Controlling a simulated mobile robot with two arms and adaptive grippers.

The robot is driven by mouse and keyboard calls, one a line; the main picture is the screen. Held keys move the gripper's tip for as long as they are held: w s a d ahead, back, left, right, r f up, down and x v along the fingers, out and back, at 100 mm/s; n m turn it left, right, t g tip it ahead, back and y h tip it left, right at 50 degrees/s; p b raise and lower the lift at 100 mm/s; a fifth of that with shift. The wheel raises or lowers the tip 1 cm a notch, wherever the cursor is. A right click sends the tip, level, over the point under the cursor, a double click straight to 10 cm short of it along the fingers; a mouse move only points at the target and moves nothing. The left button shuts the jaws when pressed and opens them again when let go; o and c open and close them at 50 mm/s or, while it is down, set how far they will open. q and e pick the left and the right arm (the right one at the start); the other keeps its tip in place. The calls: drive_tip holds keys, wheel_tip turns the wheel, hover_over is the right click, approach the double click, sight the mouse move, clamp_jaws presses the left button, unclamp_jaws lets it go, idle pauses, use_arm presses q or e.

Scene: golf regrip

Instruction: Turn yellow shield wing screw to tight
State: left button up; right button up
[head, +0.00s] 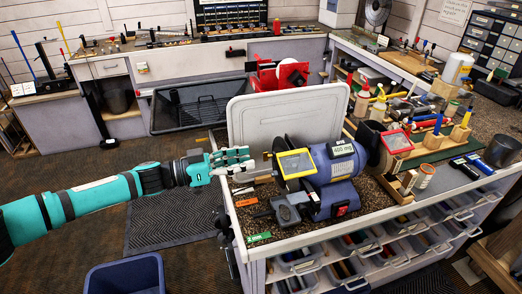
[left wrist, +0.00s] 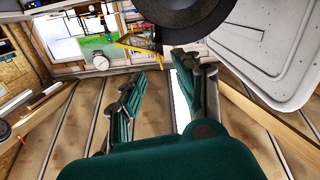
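The yellow shield (head: 295,163) is a yellow-framed clear guard on the left side of the blue bench grinder (head: 338,163). A small light part (head: 267,156) sticks out at its left edge; it is too small to tell if it is the wing screw. My left gripper (head: 248,160) comes in from the left with its fingers pointing at the shield, a short gap away. In the left wrist view its two teal fingers (left wrist: 162,82) stand apart with nothing between them. The yellow frame (left wrist: 138,43) shows there beyond the fingertips, beside a dark round wheel (left wrist: 190,18). My right gripper is out of view.
A grey upright panel (head: 285,115) stands behind the grinder. A red-framed shield (head: 397,141) is at the grinder's right. A blue bin (head: 125,275) stands on the floor.

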sight(268, 156)
use_arm(q)
drive_tip(key=p+x, duration=0.1)
drive_tip(key=x, duration=0.4)
drive_tip(key=shift+a, duration=0.1)
clamp_jaws()
